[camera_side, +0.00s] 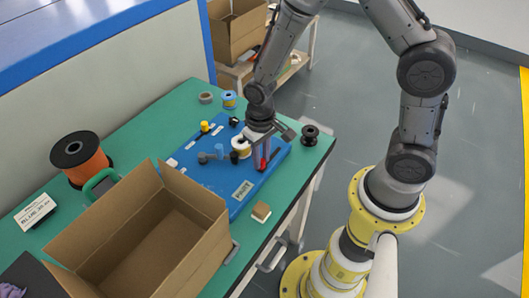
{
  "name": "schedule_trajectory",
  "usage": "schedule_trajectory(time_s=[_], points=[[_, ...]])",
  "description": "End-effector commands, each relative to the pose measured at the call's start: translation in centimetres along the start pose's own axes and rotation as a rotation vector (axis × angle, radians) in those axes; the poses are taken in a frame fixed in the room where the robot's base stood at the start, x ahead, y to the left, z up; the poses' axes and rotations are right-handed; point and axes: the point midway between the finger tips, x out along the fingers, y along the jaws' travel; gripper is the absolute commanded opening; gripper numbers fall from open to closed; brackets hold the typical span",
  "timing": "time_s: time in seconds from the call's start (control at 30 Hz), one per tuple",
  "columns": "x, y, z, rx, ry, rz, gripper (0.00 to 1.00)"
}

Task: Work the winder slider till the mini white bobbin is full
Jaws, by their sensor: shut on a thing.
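The winder is a blue board (215,184) lying on the green table. A small white bobbin (241,145) sits on it, just left of my gripper. How much is wound on the bobbin is too small to tell. My gripper (262,162) points down at the right part of the board, shut on the winder slider. A small red part (263,164) of the slider shows at the fingertips. The rest of the slider is hidden by the fingers.
A large open cardboard box (190,187) stands at the table's front. An orange spool (88,165) is at the left. A black spool (310,132) stands right of the board. Small spools (229,98) sit behind it. A small brown block (261,211) lies near the front edge.

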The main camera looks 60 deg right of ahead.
Motion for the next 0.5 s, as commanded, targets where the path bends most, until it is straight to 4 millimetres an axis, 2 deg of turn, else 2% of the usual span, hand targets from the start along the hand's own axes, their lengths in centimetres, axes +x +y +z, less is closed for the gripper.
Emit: schedule_trajectory(time_s=[0.03, 0.13, 0.17, 0.3, 0.33, 0.5], points=[[-0.12, -0.54, 0.01, 0.001, 0.003, -0.007, 0.00], [-0.12, -0.56, 0.00, 0.001, 0.004, -0.007, 0.00], [-0.12, -0.56, 0.00, 0.001, 0.004, -0.007, 0.30], [-0.11, -0.50, 0.00, 0.001, 0.004, -0.006, 0.55], [-0.10, -0.48, 0.00, 0.001, 0.003, -0.006, 0.58], [-0.06, -0.38, 0.02, 0.000, 0.002, -0.005, 0.58]])
